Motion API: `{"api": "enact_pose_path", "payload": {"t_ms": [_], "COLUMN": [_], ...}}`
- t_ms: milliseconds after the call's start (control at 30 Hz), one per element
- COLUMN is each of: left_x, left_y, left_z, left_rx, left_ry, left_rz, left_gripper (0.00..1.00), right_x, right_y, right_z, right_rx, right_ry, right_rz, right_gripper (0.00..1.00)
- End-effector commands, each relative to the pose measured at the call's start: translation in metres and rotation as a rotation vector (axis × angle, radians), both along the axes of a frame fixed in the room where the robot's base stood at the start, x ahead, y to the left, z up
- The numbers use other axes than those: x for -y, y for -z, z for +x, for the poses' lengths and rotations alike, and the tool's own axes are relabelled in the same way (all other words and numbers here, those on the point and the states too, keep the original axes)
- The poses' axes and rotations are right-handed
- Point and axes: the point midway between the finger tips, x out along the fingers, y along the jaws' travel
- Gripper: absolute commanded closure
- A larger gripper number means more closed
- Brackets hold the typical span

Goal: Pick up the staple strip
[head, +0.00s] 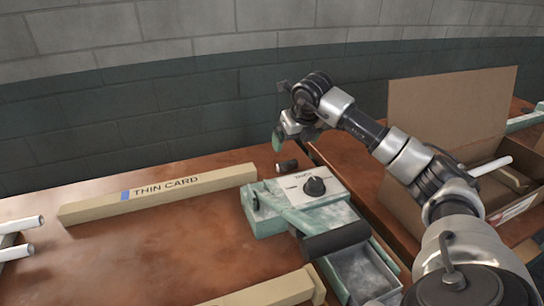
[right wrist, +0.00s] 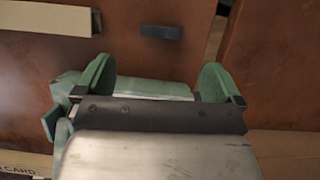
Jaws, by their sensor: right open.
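A small dark grey bar, which looks like the staple strip (head: 287,166), lies on the brown table near its right edge, just behind the green machine. In the right wrist view the strip (right wrist: 160,32) lies beyond the fingertips, roughly centred between them. My left gripper is not in view.
A green machine (head: 264,222) with a black dial and dark roller stands in front of the strip. A long "THIN CARD" box (head: 160,195) lies to the left. An open cardboard box (head: 450,105) stands on the right table. A narrow gap separates the tables.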

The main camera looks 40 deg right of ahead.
Motion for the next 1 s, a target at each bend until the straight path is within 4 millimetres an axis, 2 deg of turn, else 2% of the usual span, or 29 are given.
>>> {"api": "enact_pose_path", "payload": {"t_ms": [367,533,800,1000], "left_x": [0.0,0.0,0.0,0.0], "left_y": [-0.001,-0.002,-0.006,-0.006], "left_z": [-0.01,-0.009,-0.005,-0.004], "left_rx": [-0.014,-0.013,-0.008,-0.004], "left_ry": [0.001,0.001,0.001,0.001], "left_rz": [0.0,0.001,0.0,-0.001], "left_gripper": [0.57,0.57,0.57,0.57], "right_x": [0.004,0.005,0.009,0.01], "right_y": [0.047,0.058,0.094,0.101], "right_z": [0.018,0.022,0.035,0.038], "right_rx": [-0.004,-0.003,-0.003,-0.001], "right_ry": [0.001,0.0,0.0,-0.001], "right_rz": [0.001,0.002,0.002,0.0], "right_gripper": [0.02,0.02,0.02,0.02]}}
